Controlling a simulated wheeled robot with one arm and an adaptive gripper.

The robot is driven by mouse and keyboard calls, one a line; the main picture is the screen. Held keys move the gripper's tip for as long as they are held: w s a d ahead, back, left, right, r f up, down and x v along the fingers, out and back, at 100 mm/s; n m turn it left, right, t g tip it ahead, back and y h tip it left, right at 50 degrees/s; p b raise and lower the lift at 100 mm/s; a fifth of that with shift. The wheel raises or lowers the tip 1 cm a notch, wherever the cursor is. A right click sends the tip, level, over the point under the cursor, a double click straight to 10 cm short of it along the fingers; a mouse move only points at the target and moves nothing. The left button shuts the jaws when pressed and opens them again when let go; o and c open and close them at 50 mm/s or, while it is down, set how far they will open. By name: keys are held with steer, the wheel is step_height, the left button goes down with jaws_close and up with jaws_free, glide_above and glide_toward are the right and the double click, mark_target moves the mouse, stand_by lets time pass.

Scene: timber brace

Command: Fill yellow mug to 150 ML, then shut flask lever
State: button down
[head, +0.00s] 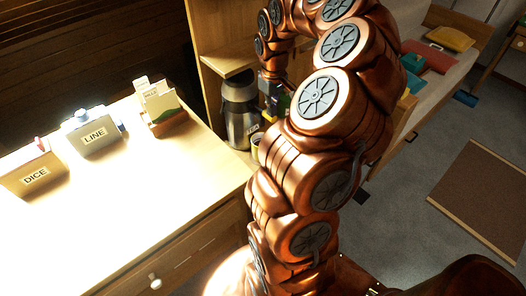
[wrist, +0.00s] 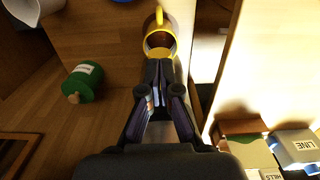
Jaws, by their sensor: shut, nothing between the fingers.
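The flask lever's position cannot be made out.
A green labelled container (wrist: 83,83) is left of my gripper in the wrist view. The DICE box (head: 34,172), the LINE box (head: 96,136) and a card box (head: 163,112) stand on the counter. The front of the counter is clear.

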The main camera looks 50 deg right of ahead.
steer(key=shift+f, duration=0.25)
steer(key=shift+r+p, duration=0.8)
steer(key=shift+r, duration=2.8)
steer(key=shift+a, duration=0.15)
steer(key=s+a+r+n, duration=0.1)
steer(key=a+r, duration=0.2)
steer(key=a, duration=0.7)
steer(key=s+a+r+n, duration=0.1)
steer(key=a+r+n, duration=0.15)
steer(key=a, duration=0.75)
steer(key=s+a+f+m+g, duration=0.1)
steer(key=s+a, duration=0.5)
steer(key=s, duration=0.3)
steer(key=s+a+f+m+p, duration=0.1)
steer(key=s+a, duration=0.5)
steer(key=s, duration=0.3)
steer(key=shift+a+f+g, duration=0.25)
steer(key=shift+g, duration=0.15)
